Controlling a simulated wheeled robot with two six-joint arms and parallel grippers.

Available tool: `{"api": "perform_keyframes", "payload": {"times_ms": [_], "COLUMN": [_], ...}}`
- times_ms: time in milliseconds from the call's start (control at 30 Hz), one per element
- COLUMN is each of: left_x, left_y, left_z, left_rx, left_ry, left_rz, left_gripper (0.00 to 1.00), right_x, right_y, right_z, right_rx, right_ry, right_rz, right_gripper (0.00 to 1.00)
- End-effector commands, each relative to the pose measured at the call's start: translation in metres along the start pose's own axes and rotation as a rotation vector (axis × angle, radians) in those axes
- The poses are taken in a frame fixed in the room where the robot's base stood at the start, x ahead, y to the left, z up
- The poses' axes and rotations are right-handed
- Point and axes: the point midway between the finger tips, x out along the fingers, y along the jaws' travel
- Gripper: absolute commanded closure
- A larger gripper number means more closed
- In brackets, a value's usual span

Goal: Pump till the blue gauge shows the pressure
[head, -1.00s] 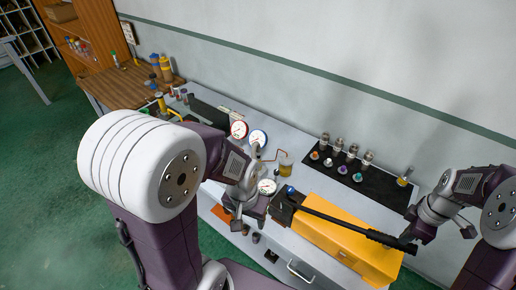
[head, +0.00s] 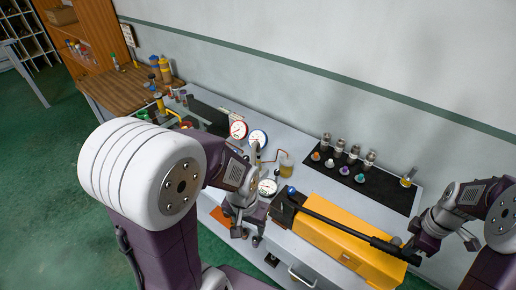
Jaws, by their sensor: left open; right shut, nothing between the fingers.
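The blue-rimmed gauge (head: 258,138) stands on the bench beside a red-rimmed gauge (head: 238,130). Its needle is too small to read. A third gauge with a pale rim (head: 267,187) sits nearer, beside my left gripper. The orange-yellow pump (head: 345,240) lies at the front right of the bench, with a long black lever (head: 340,229) sloping along its top. My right gripper (head: 411,252) is shut and empty at the lever's far right end; I cannot tell whether it touches it. My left gripper (head: 246,236) is open and empty at the bench's front edge, left of the pump.
A black mat (head: 375,192) with several small jars and coloured caps lies behind the pump. A beaker of yellowish liquid (head: 286,166) stands behind the pale gauge. A drawer handle (head: 301,276) is below the front edge. Yellow pipework (head: 160,104) stands at the far left.

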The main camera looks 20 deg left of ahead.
Motion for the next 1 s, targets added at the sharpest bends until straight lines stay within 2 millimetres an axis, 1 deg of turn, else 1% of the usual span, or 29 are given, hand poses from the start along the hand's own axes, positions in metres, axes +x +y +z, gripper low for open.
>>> {"api": "perform_keyframes", "payload": {"times_ms": [167, 267, 767, 1000], "left_x": [-0.001, 0.002, 0.032, 0.031], "left_y": [0.0, 0.0, -0.001, -0.001], "left_z": [0.0, 0.0, 0.003, 0.003], "left_rx": [0.0, 0.0, 0.0, 0.0], "left_ry": [0.0, 0.0, 0.0, 0.0], "left_rz": [0.0, 0.0, 0.0, 0.0], "left_gripper": [0.46, 0.46, 0.46, 0.46], "right_x": [-0.001, 0.002, 0.045, 0.045], "right_y": [0.0, 0.0, 0.0, 0.0], "right_z": [0.0, 0.0, 0.009, 0.01], "right_rx": [0.0, 0.0, 0.0, 0.0], "right_ry": [0.0, 0.0, 0.0, 0.0], "right_rz": [0.0, 0.0, 0.0, 0.0], "right_gripper": [1.0, 1.0, 1.0, 1.0]}}
